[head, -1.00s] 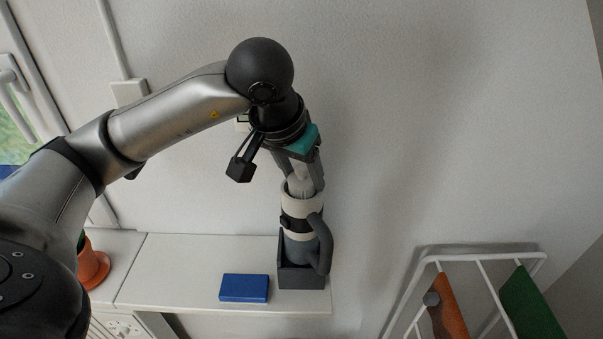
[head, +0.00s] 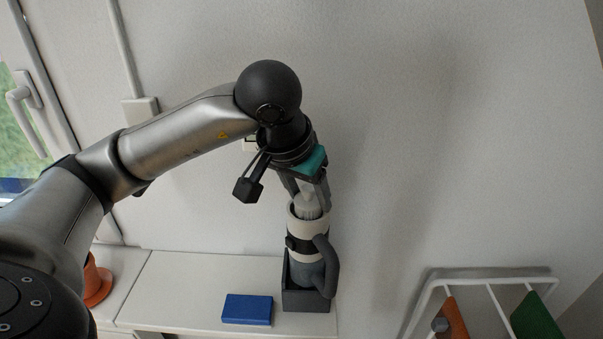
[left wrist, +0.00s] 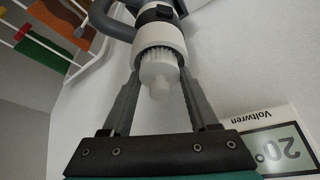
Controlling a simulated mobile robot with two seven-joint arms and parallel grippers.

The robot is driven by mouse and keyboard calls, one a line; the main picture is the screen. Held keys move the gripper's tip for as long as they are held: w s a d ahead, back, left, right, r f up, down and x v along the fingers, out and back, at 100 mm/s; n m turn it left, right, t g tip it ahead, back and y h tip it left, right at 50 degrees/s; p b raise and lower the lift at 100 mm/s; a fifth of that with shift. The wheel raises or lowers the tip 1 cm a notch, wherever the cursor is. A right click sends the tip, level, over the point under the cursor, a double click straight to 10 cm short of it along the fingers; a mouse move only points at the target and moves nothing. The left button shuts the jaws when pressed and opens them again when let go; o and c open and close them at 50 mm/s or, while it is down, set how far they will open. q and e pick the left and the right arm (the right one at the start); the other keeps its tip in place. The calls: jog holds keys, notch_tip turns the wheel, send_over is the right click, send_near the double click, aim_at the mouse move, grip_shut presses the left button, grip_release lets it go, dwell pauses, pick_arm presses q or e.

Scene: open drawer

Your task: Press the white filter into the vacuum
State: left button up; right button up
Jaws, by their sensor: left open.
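The vacuum (head: 299,226) is a handheld one with an off-white collar, a black band and a grey handle. It stands upright in a dark grey holder (head: 305,300); its collar also shows in the left wrist view (left wrist: 155,38). The white filter (head: 308,210), ribbed with a rounded knob, sits at the vacuum's top opening, partly inside; its knob faces the left wrist camera (left wrist: 159,76). My left gripper (head: 311,203) is open, with one finger on each side of the filter. In the left wrist view gaps show between fingers and knob. My right gripper is not in view.
A blue box (head: 247,310) lies on the white shelf (head: 200,285) left of the holder. An orange pot (head: 97,283) stands further left. A white rack (head: 490,272) with cloths is at right. A thermostat (left wrist: 277,152) is on the wall behind.

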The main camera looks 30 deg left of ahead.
pick_arm(q)
jog(key=p+v, duration=0.2)
jog(key=v, duration=1.3)
jog(key=shift+a, duration=0.1)
